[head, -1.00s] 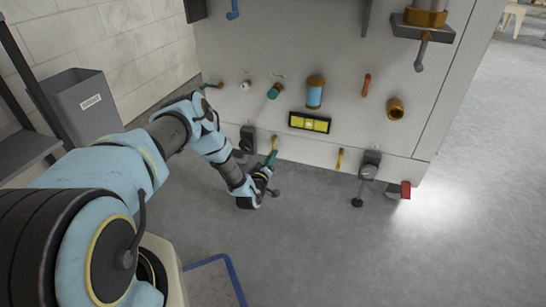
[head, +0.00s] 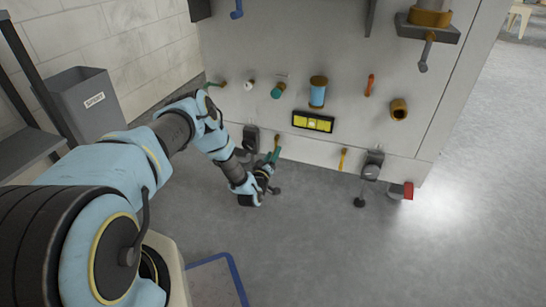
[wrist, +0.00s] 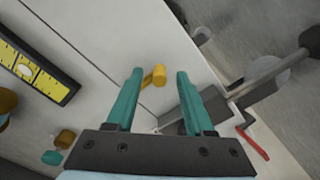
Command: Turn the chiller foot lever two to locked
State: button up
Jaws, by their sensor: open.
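The chiller is the large pale cabinet (head: 330,50). At its base, the right foot (head: 372,167) has a grey lever ending in a black ball (head: 359,202). The left foot (head: 250,139) is partly behind my arm, with a ball (head: 276,190) near my gripper. My gripper (head: 272,158) is low at the cabinet front, left of the right foot. In the wrist view its teal fingers (wrist: 159,84) are open and empty. Which foot lever is number two is not marked.
A small yellow lever (head: 343,158) sits left of the right foot; another (head: 277,143) is beside my gripper. A yellow level (head: 313,121) and several knobs are above. The floor in front (head: 320,250) is clear.

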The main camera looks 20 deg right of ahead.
jog(key=p+v, duration=0.3)
jog(key=v, duration=0.7)
jog(key=shift+s+a, duration=0.25)
